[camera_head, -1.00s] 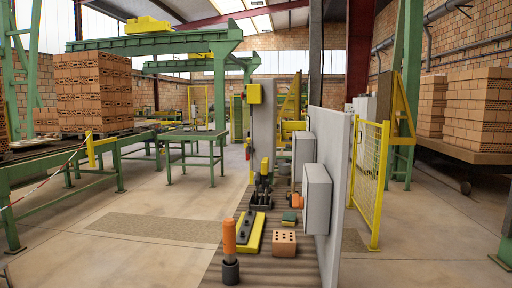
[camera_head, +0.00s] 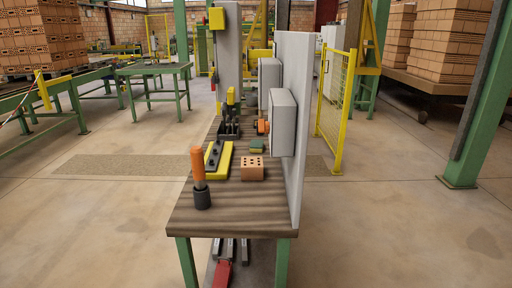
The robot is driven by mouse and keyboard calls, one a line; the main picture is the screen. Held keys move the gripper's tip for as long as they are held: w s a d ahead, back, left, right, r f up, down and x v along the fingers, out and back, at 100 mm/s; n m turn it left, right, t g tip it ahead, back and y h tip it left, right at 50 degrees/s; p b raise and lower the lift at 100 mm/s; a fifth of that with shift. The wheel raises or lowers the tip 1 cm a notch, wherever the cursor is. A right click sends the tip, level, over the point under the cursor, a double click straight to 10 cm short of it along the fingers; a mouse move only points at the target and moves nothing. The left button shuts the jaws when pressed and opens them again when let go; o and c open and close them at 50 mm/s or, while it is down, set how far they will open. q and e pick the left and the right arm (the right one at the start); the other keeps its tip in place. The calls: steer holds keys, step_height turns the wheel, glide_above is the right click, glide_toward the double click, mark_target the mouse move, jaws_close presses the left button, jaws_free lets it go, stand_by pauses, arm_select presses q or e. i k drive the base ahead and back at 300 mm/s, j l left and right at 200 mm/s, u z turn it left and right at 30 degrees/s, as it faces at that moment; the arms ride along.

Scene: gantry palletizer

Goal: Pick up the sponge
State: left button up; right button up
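A small green and yellow block that looks like the sponge (camera_head: 257,146) lies on the wooden bench (camera_head: 228,222). It sits behind the orange brick with holes (camera_head: 252,169) and close to the grey wall panel on the right. Neither of my grippers shows in the head view, so I cannot see whether they are open or shut.
On the bench stand an orange-handled tool in a dark cup (camera_head: 201,192), a yellow and dark plate (camera_head: 217,160), a black tool holder (camera_head: 229,128) and an orange item (camera_head: 263,126). A grey wall panel (camera_head: 293,140) with grey boxes edges the bench's right side.

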mark_target(256, 146)
steer(key=u, duration=0.85)
steer(key=i+j+u, duration=0.1)
steer(key=j+u, duration=0.15)
steer(key=j, duration=0.2)
steer(key=i+j+u, duration=0.2)
steer(key=j, duration=0.2)
steer(key=j+u, duration=0.25)
steer(key=j, duration=0.2)
steer(key=i+j+u, duration=0.25)
steer(key=i+j+z, duration=0.2)
steer(key=i, duration=0.25)
steer(key=i+j+z, duration=0.15)
steer(key=i+j, duration=0.25)
steer(key=i+l+z, duration=0.15)
steer(key=i+z, duration=0.7)
steer(key=i+j+z, duration=0.15)
steer(key=i+z, duration=0.45)
steer(key=i, duration=0.3)
steer(key=i+j+z, duration=0.1)
steer(key=i+z, duration=0.15)
steer(key=i, duration=0.25)
steer(key=i+j+z, duration=0.2)
steer(key=i, duration=0.25)
steer(key=i+j+z, duration=0.25)
steer(key=i, duration=0.25)
